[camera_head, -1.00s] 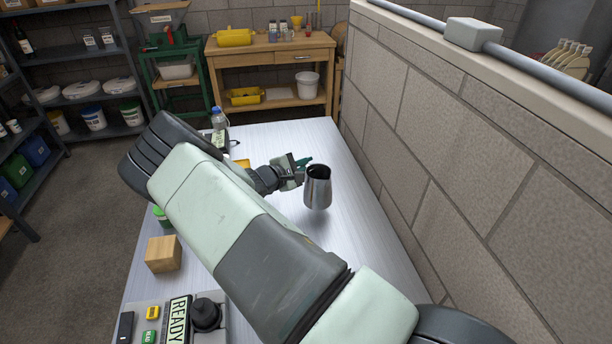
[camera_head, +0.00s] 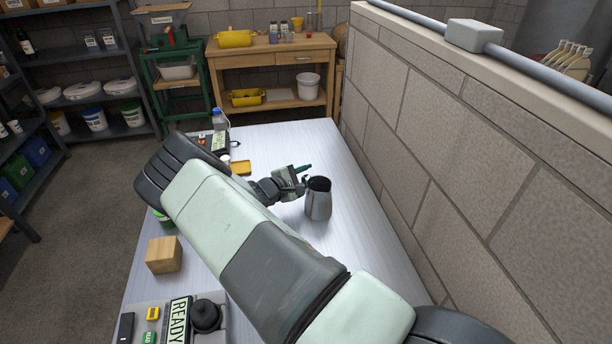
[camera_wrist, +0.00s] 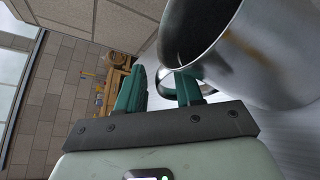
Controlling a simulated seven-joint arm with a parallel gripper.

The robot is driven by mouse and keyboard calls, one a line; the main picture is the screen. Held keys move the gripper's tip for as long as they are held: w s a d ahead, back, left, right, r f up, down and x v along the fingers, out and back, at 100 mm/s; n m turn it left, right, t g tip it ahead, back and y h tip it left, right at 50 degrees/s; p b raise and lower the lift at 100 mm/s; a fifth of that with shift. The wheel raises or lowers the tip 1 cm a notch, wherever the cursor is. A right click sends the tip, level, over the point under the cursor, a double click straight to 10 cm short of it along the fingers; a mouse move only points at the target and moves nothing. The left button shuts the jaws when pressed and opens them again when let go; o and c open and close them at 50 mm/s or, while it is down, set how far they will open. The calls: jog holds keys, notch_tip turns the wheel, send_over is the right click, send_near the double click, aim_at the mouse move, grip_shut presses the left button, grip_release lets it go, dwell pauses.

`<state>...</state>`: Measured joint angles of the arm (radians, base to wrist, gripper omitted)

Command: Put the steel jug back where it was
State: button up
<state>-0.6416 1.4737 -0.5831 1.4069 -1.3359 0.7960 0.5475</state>
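The steel jug (camera_head: 319,203) stands upright on the light table (camera_head: 345,265), with its open mouth up. It fills the upper right of the wrist view (camera_wrist: 265,60). My gripper (camera_head: 302,178) is at the jug's left side, by its handle. In the wrist view the teal fingers (camera_wrist: 160,85) are apart. The handle (camera_wrist: 169,78) curves through the gap, and the right finger appears inside its loop. A gap shows between the handle and the left finger, so the gripper looks open. The jug's base is outside the wrist view.
A block wall (camera_head: 440,160) runs along the table's right side. The table beyond the jug is clear.

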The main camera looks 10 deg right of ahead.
jog(key=shift+r, duration=0.1)
jog(key=shift+s+a+r, duration=0.15)
jog(key=shift+a, duration=0.05)
jog(key=v, duration=1.1)
jog(key=s+d+r+m+g+y, duration=0.4)
jog(key=s+r, duration=0.3)
jog(key=r, duration=0.5)
jog(key=s+d+r+m+g+y, duration=0.35)
jog(key=s+r+m, duration=0.35)
jog(key=r, duration=0.5)
jog(key=s+a+r+m+t+y, duration=0.1)
jog(key=s+r, duration=0.4)
jog(key=s, duration=0.5)
jog(key=s+r+m+t+y, duration=0.2)
jog(key=s+r, duration=0.4)
jog(key=s, duration=0.5)
jog(key=shift+a+r+t+y, duration=0.35)
jog(key=shift+t+y, duration=0.3)
jog(key=shift+y, duration=0.4)
